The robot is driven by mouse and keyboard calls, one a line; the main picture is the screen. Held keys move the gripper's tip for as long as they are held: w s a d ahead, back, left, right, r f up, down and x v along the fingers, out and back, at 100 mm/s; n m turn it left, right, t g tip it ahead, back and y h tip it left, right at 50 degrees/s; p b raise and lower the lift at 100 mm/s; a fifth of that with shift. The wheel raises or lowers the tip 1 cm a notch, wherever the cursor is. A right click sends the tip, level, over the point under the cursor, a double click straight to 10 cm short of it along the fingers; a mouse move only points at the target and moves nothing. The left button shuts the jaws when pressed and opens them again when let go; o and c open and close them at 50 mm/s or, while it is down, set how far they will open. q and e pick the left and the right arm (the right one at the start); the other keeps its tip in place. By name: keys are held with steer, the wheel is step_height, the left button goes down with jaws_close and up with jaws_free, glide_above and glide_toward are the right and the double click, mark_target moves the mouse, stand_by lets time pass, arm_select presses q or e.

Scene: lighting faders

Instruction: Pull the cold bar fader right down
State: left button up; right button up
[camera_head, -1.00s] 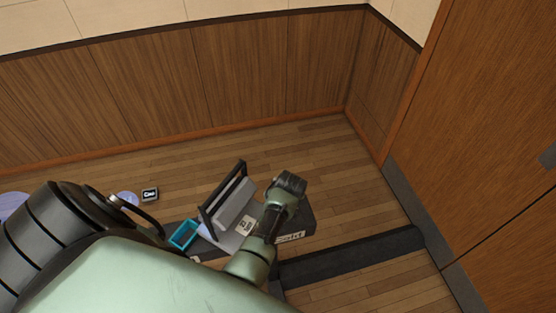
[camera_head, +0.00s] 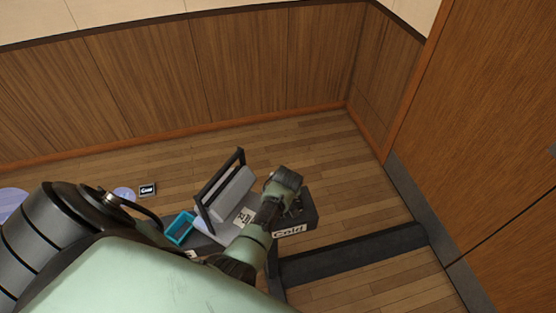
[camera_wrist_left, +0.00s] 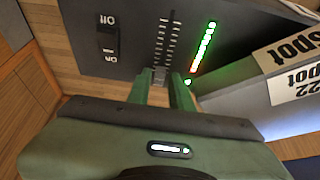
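The dark fader box (camera_head: 308,213) stands low ahead of me, with a "Cold" label (camera_head: 289,231) on its front. My left gripper (camera_wrist_left: 160,80) reaches over it; the arm's end also shows in the head view (camera_head: 283,182). In the left wrist view a small grey fader knob (camera_wrist_left: 159,74) sits at the near end of its ticked slot (camera_wrist_left: 168,38). The two green fingers stand on either side of the knob, close to it. Whether they press on it I cannot tell. In the head view the arm hides the knob. My right gripper is not in view.
A lit green bar with a red segment (camera_wrist_left: 203,45) runs beside the slot. An on/off rocker switch (camera_wrist_left: 108,39) lies left of it. "Spot" labels (camera_wrist_left: 297,82) are at right. A teal tray (camera_head: 180,229) and black-framed grey unit (camera_head: 228,190) stand left of my arm.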

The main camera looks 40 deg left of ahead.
arm_select(q)
jaws_close()
stand_by(1.3)
